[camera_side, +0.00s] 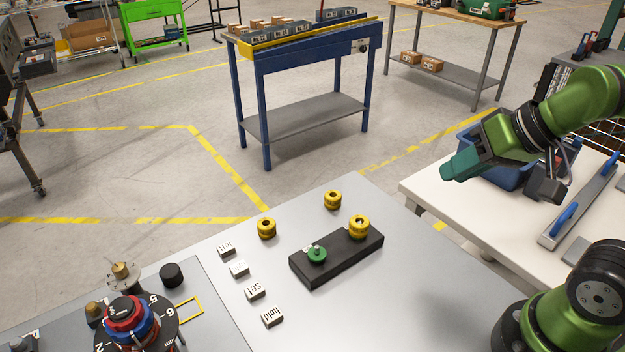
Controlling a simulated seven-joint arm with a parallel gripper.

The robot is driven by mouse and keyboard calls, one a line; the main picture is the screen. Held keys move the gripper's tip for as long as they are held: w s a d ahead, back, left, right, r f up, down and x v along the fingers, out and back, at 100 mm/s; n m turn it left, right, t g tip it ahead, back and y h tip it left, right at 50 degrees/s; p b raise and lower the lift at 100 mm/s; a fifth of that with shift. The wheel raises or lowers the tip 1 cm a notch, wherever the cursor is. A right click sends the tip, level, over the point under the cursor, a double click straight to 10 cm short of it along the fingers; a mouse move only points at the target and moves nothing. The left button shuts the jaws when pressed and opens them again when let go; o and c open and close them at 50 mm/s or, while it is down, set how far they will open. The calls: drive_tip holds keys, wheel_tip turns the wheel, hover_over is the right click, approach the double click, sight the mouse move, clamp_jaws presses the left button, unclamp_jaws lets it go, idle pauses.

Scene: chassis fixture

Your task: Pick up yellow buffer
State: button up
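Three yellow round ribbed pieces that look like buffers are in the side view. One yellow buffer (267,228) stands on the grey table at the left, and another yellow buffer (332,200) stands near the far edge. A third yellow buffer (359,227) sits on the right end of a black block (335,259). A green round piece (317,254) with a knob sits on the block's left end. My gripper (460,166), with teal fingers, is raised to the right, well apart from all of them. Nothing is visible in it; its finger gap cannot be made out.
Small labelled blocks (255,291) line the table left of the black block. A dial assembly (133,318) and a black knob (171,275) stand at lower left. A blue bin (509,172) and blue-handled fixture (583,207) are on the white table at right. The grey table's right part is clear.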

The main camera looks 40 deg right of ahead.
drive_tip(key=o, duration=0.9)
drive_tip(key=n+g+h, duration=0.2)
drive_tip(key=n+g, duration=0.1)
drive_tip(key=g, duration=0.4)
hover_over(333, 193)
wheel_tip(333, 193, down, 7)
drive_tip(key=f, duration=1.1)
drive_tip(key=shift+s+a+f, duration=0.2)
drive_tip(key=shift+s+a, duration=0.1)
drive_tip(key=shift+a, duration=0.05)
drive_tip(key=shift+d+f, duration=0.1)
drive_tip(key=shift+f, duration=2.7)
